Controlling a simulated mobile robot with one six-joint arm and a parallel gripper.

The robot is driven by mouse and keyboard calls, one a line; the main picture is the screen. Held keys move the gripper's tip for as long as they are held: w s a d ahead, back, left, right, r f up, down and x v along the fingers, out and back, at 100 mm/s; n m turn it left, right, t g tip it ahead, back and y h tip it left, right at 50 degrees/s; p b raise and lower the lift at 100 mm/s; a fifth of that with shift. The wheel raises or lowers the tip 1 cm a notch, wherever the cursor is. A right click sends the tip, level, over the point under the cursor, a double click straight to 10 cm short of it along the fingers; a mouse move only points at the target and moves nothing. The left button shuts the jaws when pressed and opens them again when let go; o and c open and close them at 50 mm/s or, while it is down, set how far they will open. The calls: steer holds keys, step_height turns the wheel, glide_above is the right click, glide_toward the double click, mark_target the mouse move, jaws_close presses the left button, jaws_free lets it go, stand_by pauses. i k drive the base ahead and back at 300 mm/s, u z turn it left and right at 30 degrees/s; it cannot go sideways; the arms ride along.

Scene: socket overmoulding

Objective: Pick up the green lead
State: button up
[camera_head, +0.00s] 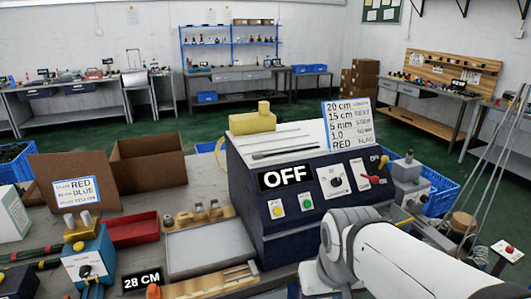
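I cannot clearly make out a separate green lead. Thin dark green and red strands (30,254) lie at the left edge of the bench, left of a blue device with a yellow top (90,262). They are too small to tell apart, and they run out of the picture. My white arm reaches in from the lower right, in front of the dark blue machine (300,195). My gripper is not visible.
A pale flat plate (205,247) and a wooden ruled strip (212,286) lie in the middle.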

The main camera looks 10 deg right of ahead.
mark_target(257, 155)
steer(key=k, duration=0.6)
steer(key=z, duration=0.25)
steer(key=i, duration=1.55)
steer(key=u, duration=0.4)
